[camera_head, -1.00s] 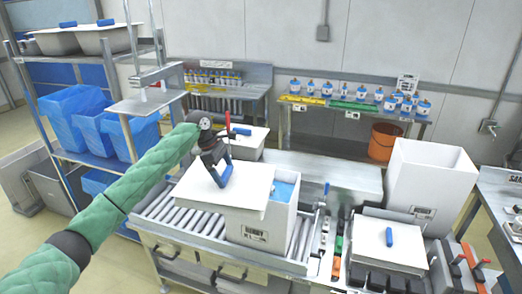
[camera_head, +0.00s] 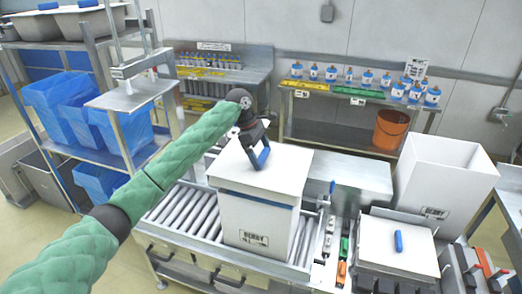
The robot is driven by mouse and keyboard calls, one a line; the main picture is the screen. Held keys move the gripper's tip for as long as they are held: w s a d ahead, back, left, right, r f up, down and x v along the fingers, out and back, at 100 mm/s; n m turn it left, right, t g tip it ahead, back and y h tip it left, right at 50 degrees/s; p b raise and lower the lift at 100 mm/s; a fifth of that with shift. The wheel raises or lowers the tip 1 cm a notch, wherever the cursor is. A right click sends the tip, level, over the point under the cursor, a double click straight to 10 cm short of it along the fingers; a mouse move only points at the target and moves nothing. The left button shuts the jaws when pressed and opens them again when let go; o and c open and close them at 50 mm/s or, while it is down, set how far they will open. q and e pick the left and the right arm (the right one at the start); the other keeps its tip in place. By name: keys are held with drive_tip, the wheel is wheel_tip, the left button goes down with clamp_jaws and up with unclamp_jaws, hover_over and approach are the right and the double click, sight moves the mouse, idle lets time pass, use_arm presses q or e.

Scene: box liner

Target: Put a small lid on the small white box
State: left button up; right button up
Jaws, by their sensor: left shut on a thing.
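My left gripper (camera_head: 262,158) is shut on the blue handle of a flat white lid (camera_head: 285,177). The lid lies level over the small white box (camera_head: 257,232) and covers its top opening from this view. I cannot tell whether the lid touches the rim or hovers just above it. The box stands upright on the roller conveyor (camera_head: 180,216), with a printed label on its front. My right gripper is not in view.
Another white lid with a blue handle (camera_head: 398,241) lies to the right. A tall white box (camera_head: 445,190) stands behind it. A shelf with blue-lined bins (camera_head: 60,105) is on the left. Bottles (camera_head: 367,77) line the back table.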

use_arm(q)
drive_tip(key=f, duration=0.1)
drive_tip(key=w+f, duration=0.1)
drive_tip(key=f, duration=0.1)
drive_tip(key=shift+w+f+b, duration=0.2)
drive_tip(key=shift+f+b, duration=0.1)
drive_tip(key=shift+b, duration=0.05)
drive_tip(key=shift+s+f, duration=0.1)
drive_tip(key=shift+f, duration=0.2)
drive_tip(key=shift+s+f+b, duration=0.35)
drive_tip(key=shift+f+b, duration=0.1)
drive_tip(key=shift+b, duration=0.6)
drive_tip(key=shift+f+b, duration=0.25)
drive_tip(key=shift+b, duration=0.1)
drive_tip(key=shift+w+f+p, duration=0.1)
drive_tip(key=shift+w+p, duration=0.05)
drive_tip(key=shift+p, duration=0.25)
drive_tip(key=shift+w+f, duration=0.1)
drive_tip(key=shift+f, duration=0.4)
drive_tip(key=shift+f+p, duration=0.4)
drive_tip(key=shift+f, duration=1)
